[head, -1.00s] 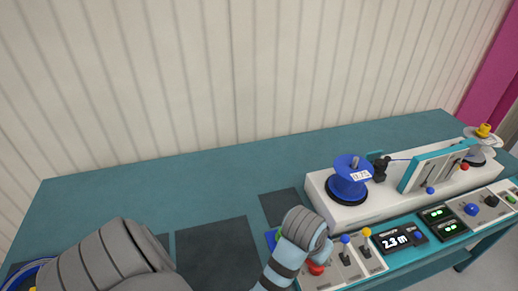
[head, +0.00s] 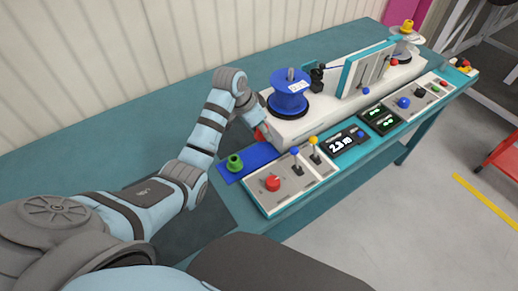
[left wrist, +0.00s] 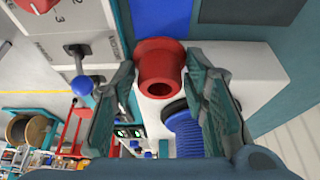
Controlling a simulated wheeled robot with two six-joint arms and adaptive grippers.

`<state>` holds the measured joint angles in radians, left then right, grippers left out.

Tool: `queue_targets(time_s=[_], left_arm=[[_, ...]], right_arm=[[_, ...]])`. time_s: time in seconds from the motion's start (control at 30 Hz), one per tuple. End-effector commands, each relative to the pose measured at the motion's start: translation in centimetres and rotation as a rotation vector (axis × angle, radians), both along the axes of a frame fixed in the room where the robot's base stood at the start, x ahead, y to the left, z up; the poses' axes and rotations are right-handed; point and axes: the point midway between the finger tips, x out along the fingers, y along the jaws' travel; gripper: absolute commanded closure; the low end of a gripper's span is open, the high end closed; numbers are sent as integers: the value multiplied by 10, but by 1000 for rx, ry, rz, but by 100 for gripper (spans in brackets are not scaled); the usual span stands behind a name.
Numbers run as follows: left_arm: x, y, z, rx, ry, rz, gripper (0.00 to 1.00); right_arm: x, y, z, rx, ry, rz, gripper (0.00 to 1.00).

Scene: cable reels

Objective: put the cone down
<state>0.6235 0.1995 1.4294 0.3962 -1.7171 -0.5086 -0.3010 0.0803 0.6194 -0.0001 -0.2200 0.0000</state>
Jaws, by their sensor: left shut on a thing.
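A red cone (left wrist: 160,60) with a hollow end sits between the two fingers of my left gripper (left wrist: 163,88) in the left wrist view. The gripper is shut on it. In the head view a small part of the red cone (head: 262,133) shows beside the white machine, and my wrist hides most of the gripper. A blue mat (head: 257,153) lies on the bench just below; it also shows in the left wrist view (left wrist: 160,16). I cannot tell whether the cone touches the mat. A green cone (head: 235,163) stands upright on the mat's left part.
The white machine (head: 300,122) with a blue reel (head: 289,95) stands right behind the gripper. A control panel with a red knob (head: 272,184) and levers (head: 314,150) lies in front. A yellow cone (head: 407,26) is at the far end. The teal bench (head: 110,140) is clear at left.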

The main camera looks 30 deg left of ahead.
Motion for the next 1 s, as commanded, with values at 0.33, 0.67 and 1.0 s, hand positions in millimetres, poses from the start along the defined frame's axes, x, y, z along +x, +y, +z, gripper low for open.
queue_targets(time_s=[0.33,0.67,1.0], left_arm=[[0,0,-71,0,1,2,87],[0,0,-81,1,-2,1,87],[0,0,-81,1,-2,2,39]], right_arm=[[1,-1,-16,-1,-2,0,60],[1,-1,-16,-1,-2,0,60],[1,0,-17,0,-2,0,60]])
